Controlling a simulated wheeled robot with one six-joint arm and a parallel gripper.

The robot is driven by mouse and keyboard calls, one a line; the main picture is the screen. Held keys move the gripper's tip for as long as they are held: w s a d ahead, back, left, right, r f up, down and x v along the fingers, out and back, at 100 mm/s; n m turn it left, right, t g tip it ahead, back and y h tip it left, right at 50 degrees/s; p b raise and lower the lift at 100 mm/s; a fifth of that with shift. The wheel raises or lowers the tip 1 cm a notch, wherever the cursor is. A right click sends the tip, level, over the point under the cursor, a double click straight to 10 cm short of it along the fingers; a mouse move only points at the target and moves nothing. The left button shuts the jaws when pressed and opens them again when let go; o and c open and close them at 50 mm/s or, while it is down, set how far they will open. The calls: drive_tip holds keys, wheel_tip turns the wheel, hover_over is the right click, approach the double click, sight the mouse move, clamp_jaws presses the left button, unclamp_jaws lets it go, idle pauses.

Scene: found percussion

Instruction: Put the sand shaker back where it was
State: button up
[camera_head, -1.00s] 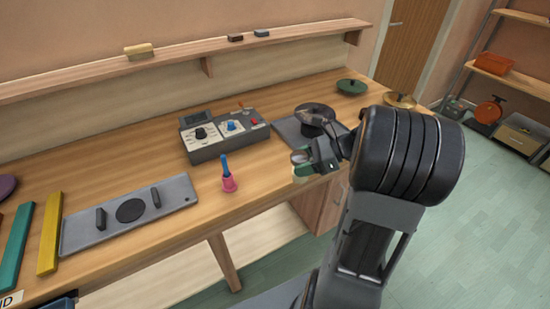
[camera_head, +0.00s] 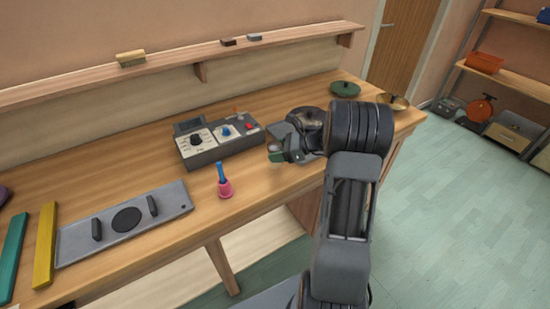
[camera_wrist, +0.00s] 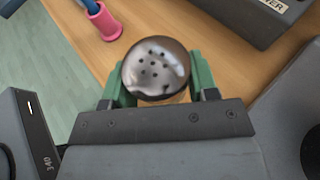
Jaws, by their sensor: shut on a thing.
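The sand shaker (camera_wrist: 156,68) has a shiny metal domed top with several dark holes. In the wrist view my gripper (camera_wrist: 158,84) is shut on it, with a green-padded finger at each side. The shaker's lower part is hidden below its dome. In the head view my gripper (camera_head: 283,154) is over the right part of the wooden bench, to the right of the pink bell, and my wrist hides most of the shaker there. I cannot tell whether the shaker touches the bench.
A grey plate (camera_head: 122,222) lies further left. A green cymbal (camera_head: 345,89) and a brass one (camera_head: 393,102) lie at the far right.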

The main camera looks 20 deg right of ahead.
drive_tip(key=shift+w+a+f, duration=0.1)
drive_tip(key=shift+w+f, duration=0.25)
drive_tip(key=shift+f+p, duration=0.3)
drive_tip(key=shift+f, duration=1.3)
drive_tip(key=shift+f, duration=0.1)
drive_tip(key=o, duration=1)
